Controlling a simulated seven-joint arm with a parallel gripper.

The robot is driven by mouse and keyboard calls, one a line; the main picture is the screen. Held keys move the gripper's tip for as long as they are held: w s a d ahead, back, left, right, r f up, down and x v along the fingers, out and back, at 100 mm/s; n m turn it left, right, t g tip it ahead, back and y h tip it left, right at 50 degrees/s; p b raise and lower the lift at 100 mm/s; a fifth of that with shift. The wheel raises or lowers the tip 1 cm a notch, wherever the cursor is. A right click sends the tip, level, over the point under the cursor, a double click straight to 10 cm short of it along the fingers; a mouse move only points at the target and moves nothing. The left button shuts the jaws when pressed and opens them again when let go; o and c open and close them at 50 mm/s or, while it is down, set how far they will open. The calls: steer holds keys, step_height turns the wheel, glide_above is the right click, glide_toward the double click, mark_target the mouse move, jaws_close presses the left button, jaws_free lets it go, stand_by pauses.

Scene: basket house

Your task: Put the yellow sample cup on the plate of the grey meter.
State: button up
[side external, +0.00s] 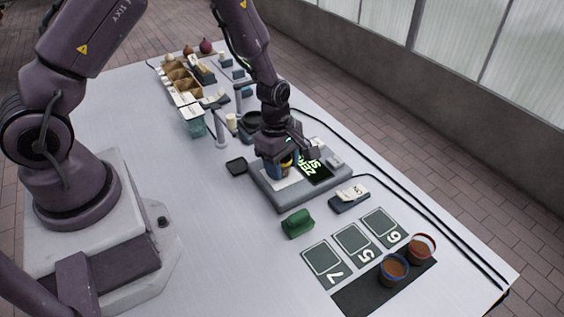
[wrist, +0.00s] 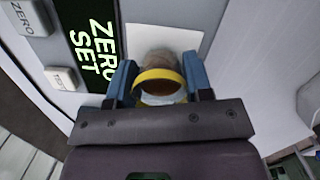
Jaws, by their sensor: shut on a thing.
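The yellow sample cup (side external: 287,161) is between the blue fingers of my gripper (side external: 281,163), which is shut on it. In the wrist view the cup's yellow rim (wrist: 158,75) shows between the fingers (wrist: 160,82), with brown contents inside. The grey meter (side external: 318,189) lies below the gripper; its dark display (wrist: 97,40) reads "ZERO SET" in green. The meter's white plate (wrist: 180,36) shows behind the cup in the wrist view. The cup is over or at the plate; whether its base touches is hidden.
Cups with a blue rim (side external: 393,270) and a red rim (side external: 422,248) stand on a dark mat (side external: 352,297), beside several numbered cards (side external: 352,239). A green block (side external: 297,222) and a labelled holder (side external: 349,201) are in front of the meter. A compartment tray (side external: 184,84) stands at the back.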

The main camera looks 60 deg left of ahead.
steer(key=shift+f, duration=0.2)
stand_by(0.6)
steer(key=o, duration=1.4)
steer(key=shift+o, duration=0.2)
steer(key=shift+s+a+r, duration=0.1)
steer(key=shift+a+r, duration=0.05)
steer(key=shift+r, duration=1.1)
steer(key=shift+a+r, duration=0.15)
steer(key=shift+r, duration=1.1)
steer(key=shift+r, duration=0.15)
steer(key=shift+r, duration=1.35)
